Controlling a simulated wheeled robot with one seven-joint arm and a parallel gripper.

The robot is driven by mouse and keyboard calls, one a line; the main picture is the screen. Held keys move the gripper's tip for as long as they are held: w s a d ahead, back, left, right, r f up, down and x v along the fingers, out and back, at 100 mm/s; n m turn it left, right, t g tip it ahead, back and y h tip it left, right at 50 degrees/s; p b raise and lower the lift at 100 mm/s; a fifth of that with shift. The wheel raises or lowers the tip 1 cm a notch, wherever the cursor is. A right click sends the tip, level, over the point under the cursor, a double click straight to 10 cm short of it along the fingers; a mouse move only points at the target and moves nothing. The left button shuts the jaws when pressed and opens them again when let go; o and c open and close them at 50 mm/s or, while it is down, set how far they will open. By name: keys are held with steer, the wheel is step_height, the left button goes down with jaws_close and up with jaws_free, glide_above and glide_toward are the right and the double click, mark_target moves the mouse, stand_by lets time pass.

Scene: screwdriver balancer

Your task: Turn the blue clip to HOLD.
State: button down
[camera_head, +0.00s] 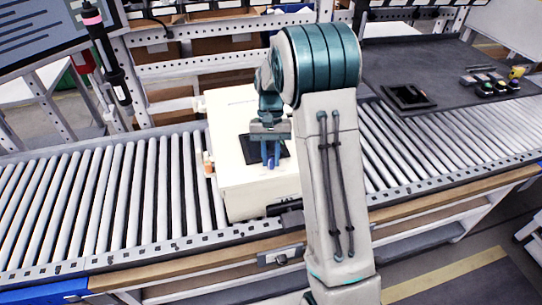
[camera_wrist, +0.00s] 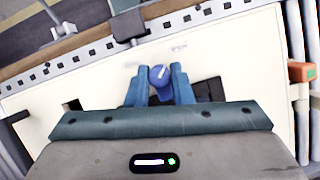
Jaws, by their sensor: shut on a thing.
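The blue clip (camera_wrist: 159,75) is a small round blue knob with a white line on its face, on the top of a cream box (camera_head: 230,110). In the wrist view the white line slants up toward the right. My gripper (camera_wrist: 158,88) has its two blue fingers shut on the clip, one on each side. In the head view my gripper (camera_head: 270,163) reaches down to the box top beside a black patch (camera_head: 246,147), and the clip is only partly visible there. Small lettering (camera_wrist: 179,47) is printed on the box beyond the clip; I cannot read it surely.
The box stands on a roller conveyor (camera_head: 110,200). An orange part (camera_wrist: 301,72) sticks out at the box's side. A screwdriver (camera_head: 107,55) hangs at the upper left. A dark mat (camera_head: 430,60) with a black tray (camera_head: 408,97) and small items lies at the right.

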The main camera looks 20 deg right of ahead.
stand_by(0.3)
steer(key=c, duration=1.6)
jaws_free()
steer(key=shift+o, duration=0.2)
steer(key=shift+w+r, duration=0.1)
steer(key=b+v, duration=0.1)
steer(key=v, duration=1.2)
steer(key=shift+r, duration=0.35)
